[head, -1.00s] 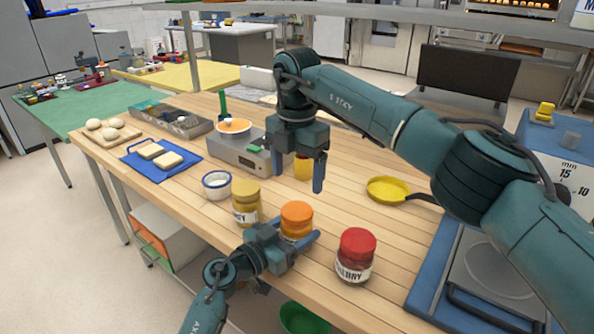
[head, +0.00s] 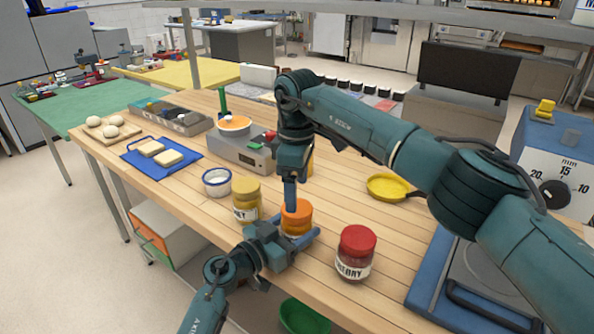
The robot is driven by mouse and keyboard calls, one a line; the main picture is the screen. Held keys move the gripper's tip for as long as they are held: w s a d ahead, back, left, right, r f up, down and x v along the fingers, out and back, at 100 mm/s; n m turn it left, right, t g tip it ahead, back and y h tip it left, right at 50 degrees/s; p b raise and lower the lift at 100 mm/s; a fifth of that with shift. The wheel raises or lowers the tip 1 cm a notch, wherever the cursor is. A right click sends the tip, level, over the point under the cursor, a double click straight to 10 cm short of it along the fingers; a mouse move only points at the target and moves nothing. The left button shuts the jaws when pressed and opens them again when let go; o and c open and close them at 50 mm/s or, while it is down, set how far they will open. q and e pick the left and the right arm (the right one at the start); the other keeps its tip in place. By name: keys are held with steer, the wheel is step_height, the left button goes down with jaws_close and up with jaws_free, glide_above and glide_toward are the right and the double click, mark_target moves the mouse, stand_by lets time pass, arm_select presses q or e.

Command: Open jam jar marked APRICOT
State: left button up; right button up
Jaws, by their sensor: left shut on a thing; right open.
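A jar with an orange lid (head: 296,214) stands upright on the wooden table, its lid on. Its label is hidden, so I cannot read APRICOT on it. My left gripper (head: 298,240) is shut around its body from the front left. My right gripper (head: 291,207) points down at the orange lid, open, one finger visible in front of the other; I cannot tell whether it touches the lid. A yellow-lidded jar (head: 246,193) stands to the left, its label ending in RRY. A red-lidded jar (head: 356,249) stands to the right, its label ending in ERRY.
A yellow pan (head: 388,187) lies at the right rear. Bare table lies between the red-lidded jar and the pan.

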steer(key=shift+f, duration=2.1)
steer(key=shift+c, duration=0.3)
